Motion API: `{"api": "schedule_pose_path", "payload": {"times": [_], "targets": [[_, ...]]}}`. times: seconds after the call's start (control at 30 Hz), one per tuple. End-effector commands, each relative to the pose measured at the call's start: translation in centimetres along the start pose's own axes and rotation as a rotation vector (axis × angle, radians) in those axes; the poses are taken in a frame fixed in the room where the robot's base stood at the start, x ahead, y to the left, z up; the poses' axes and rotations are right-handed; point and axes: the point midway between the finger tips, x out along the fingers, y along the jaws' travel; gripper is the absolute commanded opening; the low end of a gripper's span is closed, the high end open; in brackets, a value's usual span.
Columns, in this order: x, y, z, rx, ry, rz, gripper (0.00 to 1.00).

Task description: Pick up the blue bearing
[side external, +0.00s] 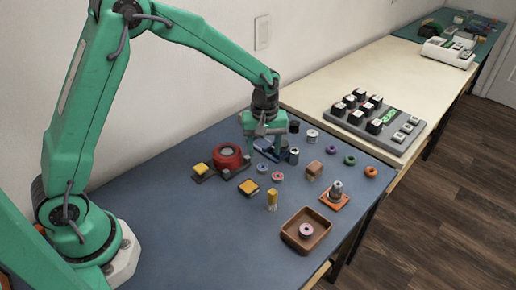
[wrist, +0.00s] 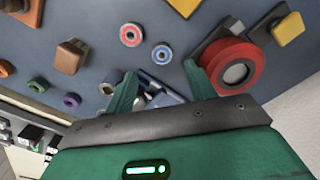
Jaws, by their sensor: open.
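The blue bearing (side external: 263,168), a small ring with a pale face and blue rim, lies on the blue-grey mat in front of my gripper. It shows in the wrist view (wrist: 162,54) just beyond the fingertips. A similar red-rimmed bearing (side external: 277,177) lies next to it, also seen in the wrist view (wrist: 131,34). My gripper (side external: 265,143) is open above the mat, behind the blue bearing in the side view. Its two fingers (wrist: 160,86) are spread with a dark blue item (wrist: 160,99) below and between them, partly hidden.
A large red round part (side external: 228,156) stands close beside one finger. A brown tray (side external: 289,236) holding another ring is at the mat's front. Several small parts, including a brown block (side external: 314,169) and an orange ring (side external: 371,171), lie right. The mat's front left is clear.

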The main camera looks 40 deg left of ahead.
Motion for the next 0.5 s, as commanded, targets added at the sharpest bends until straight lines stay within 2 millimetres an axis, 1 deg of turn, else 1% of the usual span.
{"api": "schedule_pose_path", "payload": {"times": [0.03, 0.1, 0.37, 0.5], "targets": [[0.5, -0.1, 0.0, 0.000, -0.001, -0.002, 0.55], [0.8, -0.1, 0.0, 0.000, -0.001, -0.002, 0.55], [1.1, -0.1, 0.0, 0.000, -0.001, -0.001, 0.55], [2.3, -0.2, 0.1, 0.000, -0.002, -0.004, 0.55]]}}
